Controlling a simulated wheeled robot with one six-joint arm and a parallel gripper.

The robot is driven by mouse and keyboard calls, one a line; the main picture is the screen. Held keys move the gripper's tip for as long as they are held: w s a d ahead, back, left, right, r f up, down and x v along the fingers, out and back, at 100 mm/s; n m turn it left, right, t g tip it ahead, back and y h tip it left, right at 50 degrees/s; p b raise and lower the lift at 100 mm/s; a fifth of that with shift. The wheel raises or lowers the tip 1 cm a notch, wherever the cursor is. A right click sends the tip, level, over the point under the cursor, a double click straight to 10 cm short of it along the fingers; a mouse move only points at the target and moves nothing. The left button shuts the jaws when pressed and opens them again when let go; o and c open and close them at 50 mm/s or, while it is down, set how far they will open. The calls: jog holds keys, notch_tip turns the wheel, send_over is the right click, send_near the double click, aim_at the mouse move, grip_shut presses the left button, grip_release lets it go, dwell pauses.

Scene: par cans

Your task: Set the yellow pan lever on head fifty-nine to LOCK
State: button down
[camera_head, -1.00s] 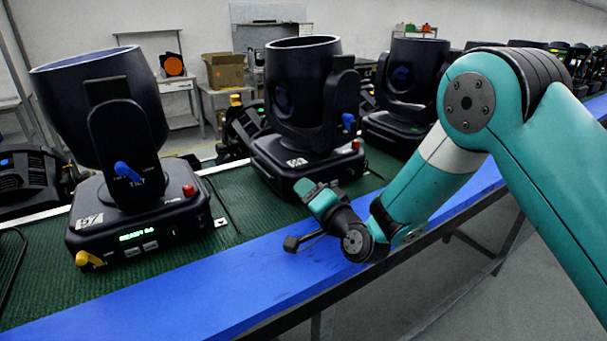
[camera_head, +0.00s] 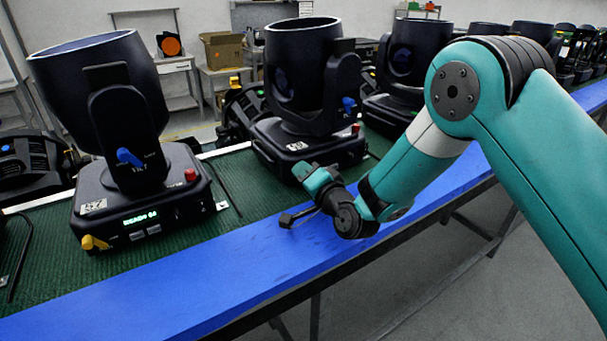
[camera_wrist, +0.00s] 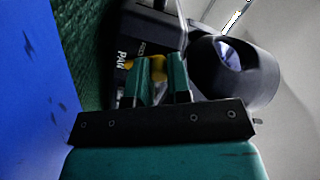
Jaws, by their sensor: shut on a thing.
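The middle black moving head (camera_head: 300,150) stands on the green mat, its small number label too blurred to read. My gripper (camera_head: 304,172) is at the near lower edge of its base. In the wrist view my gripper (camera_wrist: 161,68) has its two teal fingers shut on the yellow pan lever (camera_wrist: 159,74), beside the white PAN lettering. Part of the yellow shows left of the fingers too. The lever's position and any LOCK mark are hidden or too small to tell. In the head view my gripper hides this lever.
Another head (camera_head: 130,190) stands left, with a yellow lever (camera_head: 94,242), a blue tilt lever (camera_head: 128,157) and a lit green display. The middle head has a blue lever (camera_head: 348,104) and a red button (camera_head: 355,128). A blue table edge (camera_head: 200,290) runs along the front. More heads stand behind right.

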jog(key=m, duration=0.2)
jog(key=d+m+p, duration=0.1)
jog(key=m, duration=0.2)
jog(key=shift+w+d+r+m, duration=0.2)
jog(key=shift+w+m, duration=0.1)
jog(key=shift+w, duration=0.1)
jog(key=m, duration=0.1)
jog(key=m+p, duration=0.1)
jog(key=m, duration=0.2)
jog(key=shift+w+d+f+p, duration=0.1)
jog(key=shift+w+d+p, duration=0.2)
jog(key=shift+d, duration=0.1)
jog(key=shift+w+d+f+m+p, duration=0.1)
jog(key=shift+m+p, duration=0.05)
jog(key=shift+m, duration=0.4)
jog(key=shift+w+d+f+m+p, duration=0.1)
jog(key=shift+m+p, duration=0.05)
jog(key=shift+m, duration=0.4)
jog(key=c, duration=1.1)
grip_release()
jog(key=shift+o, duration=0.2)
jog(key=shift+s+d, duration=0.1)
